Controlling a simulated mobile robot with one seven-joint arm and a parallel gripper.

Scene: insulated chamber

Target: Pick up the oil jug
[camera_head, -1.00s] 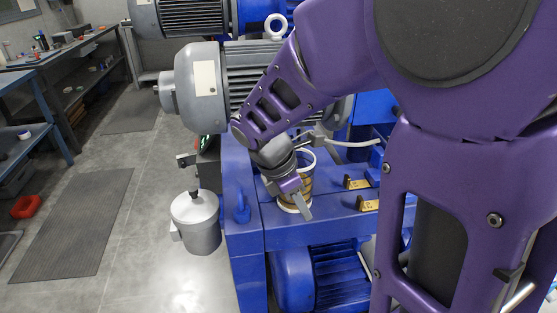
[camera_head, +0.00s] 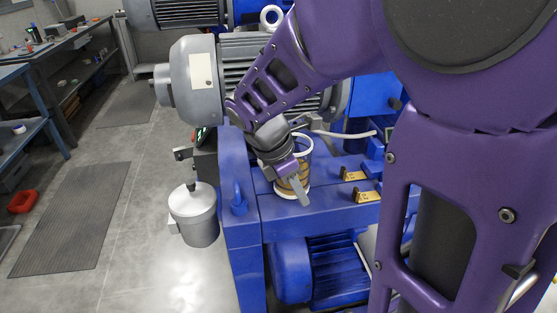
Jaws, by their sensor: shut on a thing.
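The oil jug (camera_head: 284,187) is a small see-through vessel with amber contents and a white rim. It is on or just above the blue machine frame, in the middle of the head view. My gripper (camera_head: 299,184) comes down from the upper left and is shut on the jug, with one grey finger across its near side. The gripper and wrist hide part of the jug's body. I cannot tell whether its base touches the frame.
A large grey motor (camera_head: 203,80) stands behind the jug. Small yellow brackets (camera_head: 367,196) and a white hose (camera_head: 345,134) lie to its right.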

